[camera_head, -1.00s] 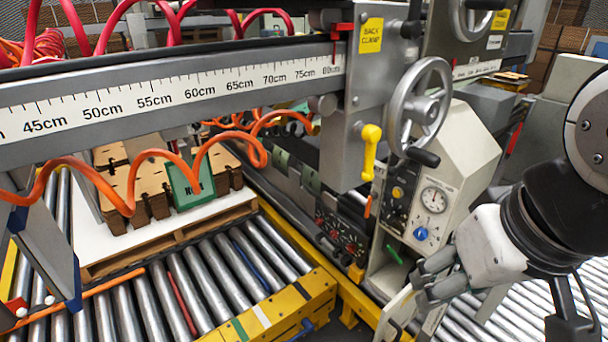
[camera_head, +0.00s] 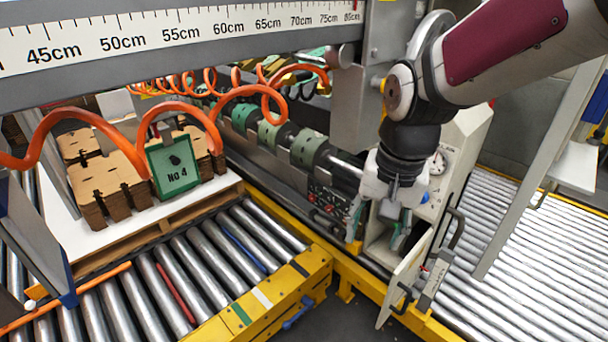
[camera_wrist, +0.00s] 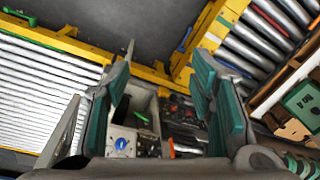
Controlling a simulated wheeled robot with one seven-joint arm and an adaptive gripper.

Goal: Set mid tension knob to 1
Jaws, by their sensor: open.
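My gripper (camera_head: 379,222) is open and empty, pointing down in front of the grey control cabinet (camera_head: 466,135). In the wrist view its two green-padded fingers (camera_wrist: 160,72) stand wide apart, with the cabinet between and below them. A blue knob (camera_head: 424,197) sits on the cabinet face, right of the gripper; it also shows in the wrist view (camera_wrist: 121,144). A dark panel with small red and black controls (camera_head: 328,196) is left of the gripper, and in the wrist view (camera_wrist: 184,110) near the right finger. I cannot tell which knob is the mid tension one; no labels are readable.
An open cabinet door (camera_head: 405,283) with a black handle sticks out below the gripper. A yellow conveyor frame (camera_head: 345,268) runs beneath. Roller conveyors lie left (camera_head: 200,265) and right (camera_head: 530,235). A pallet (camera_head: 165,232) holds stacked cardboard blanks and a green sign.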

